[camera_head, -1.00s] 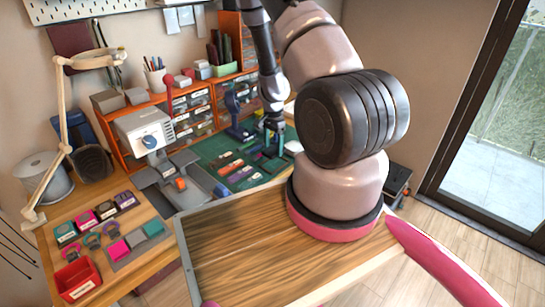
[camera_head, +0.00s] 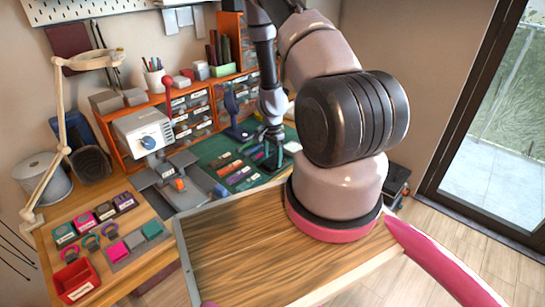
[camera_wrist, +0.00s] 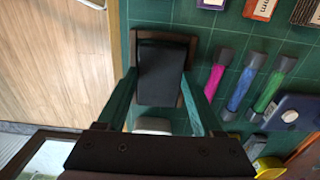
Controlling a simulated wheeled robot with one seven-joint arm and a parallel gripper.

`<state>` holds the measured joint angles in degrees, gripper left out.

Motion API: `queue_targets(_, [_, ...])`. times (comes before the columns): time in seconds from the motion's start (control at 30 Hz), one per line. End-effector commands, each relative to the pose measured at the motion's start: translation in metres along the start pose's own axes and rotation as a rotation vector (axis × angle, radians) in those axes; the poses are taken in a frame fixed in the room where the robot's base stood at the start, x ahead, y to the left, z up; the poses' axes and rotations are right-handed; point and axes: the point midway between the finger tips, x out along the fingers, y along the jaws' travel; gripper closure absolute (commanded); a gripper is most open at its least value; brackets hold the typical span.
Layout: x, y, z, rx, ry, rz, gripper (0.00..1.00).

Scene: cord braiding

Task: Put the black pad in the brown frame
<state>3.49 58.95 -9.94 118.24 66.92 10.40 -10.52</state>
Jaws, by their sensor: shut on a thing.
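In the wrist view, the black pad (camera_wrist: 160,75) is between the two teal fingers of my gripper (camera_wrist: 158,85), which is shut on it. The brown frame (camera_wrist: 192,48) shows as a brown border past the pad's far end and along its sides. The pad overlaps the frame's middle; I cannot tell whether it is seated inside or held just above. In the head view, my gripper (camera_head: 271,152) is low over the green mat, and the pad and frame are too small and covered to make out clearly.
Pink, blue and green cords (camera_wrist: 241,88) lie right of the frame on the green mat (camera_wrist: 225,45). A dark blue device (camera_wrist: 292,112) and a yellow roll (camera_wrist: 268,167) are nearby. Orange drawers (camera_head: 190,110) stand behind.

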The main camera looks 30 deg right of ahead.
Motion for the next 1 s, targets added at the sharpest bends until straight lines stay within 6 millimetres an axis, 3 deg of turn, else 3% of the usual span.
queue_targets(0.07, [0.000,0.000,0.000,0.000,0.000,0.000,0.90])
queue_targets(0.1, [0.000,0.000,0.000,0.000,0.000,0.000,0.17])
queue_targets(0.13, [0.000,0.000,0.000,0.000,0.000,0.000,0.05])
queue_targets(0.17, [0.000,0.000,0.000,0.000,0.000,0.000,0.02])
queue_targets(0.57, [-0.007,-0.001,0.001,-0.002,0.001,-0.002,0.02])
queue_targets(0.67, [-0.021,-0.002,0.000,-0.004,0.002,-0.004,0.02])
queue_targets(1.0, [-0.096,-0.002,0.000,-0.003,0.002,-0.004,0.02])
